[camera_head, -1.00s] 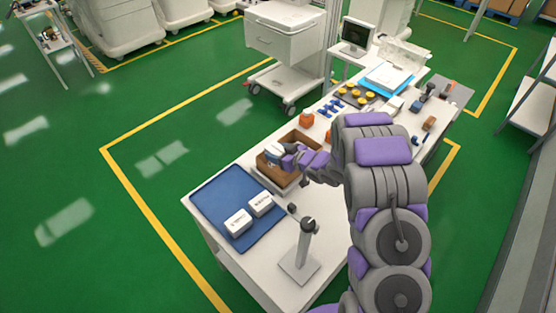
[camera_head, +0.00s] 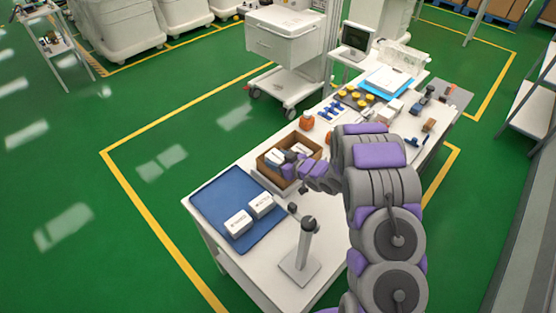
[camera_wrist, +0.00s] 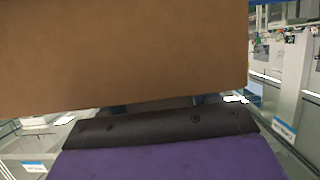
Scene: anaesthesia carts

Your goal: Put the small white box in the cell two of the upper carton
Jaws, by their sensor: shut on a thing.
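The brown open carton (camera_head: 264,171) stands on the work table in the head view, just beyond the blue mat. My gripper (camera_head: 284,161) is low at the carton's opening, shut on a small white box (camera_head: 273,157), which is down inside the carton at its left part. My gripper hides part of the box, so I cannot tell which cell it is in or whether it touches the floor. Another white item (camera_head: 302,150) shows inside the carton to the right. In the wrist view, a brown cardboard surface (camera_wrist: 120,50) fills the upper part and hides the box.
Two white boxes (camera_head: 238,222) (camera_head: 261,205) lie on the blue mat (camera_head: 215,195) at the table's near left. A grey stand (camera_head: 305,245) stands in front of the carton. Orange, blue and yellow parts (camera_head: 368,90) lie farther back.

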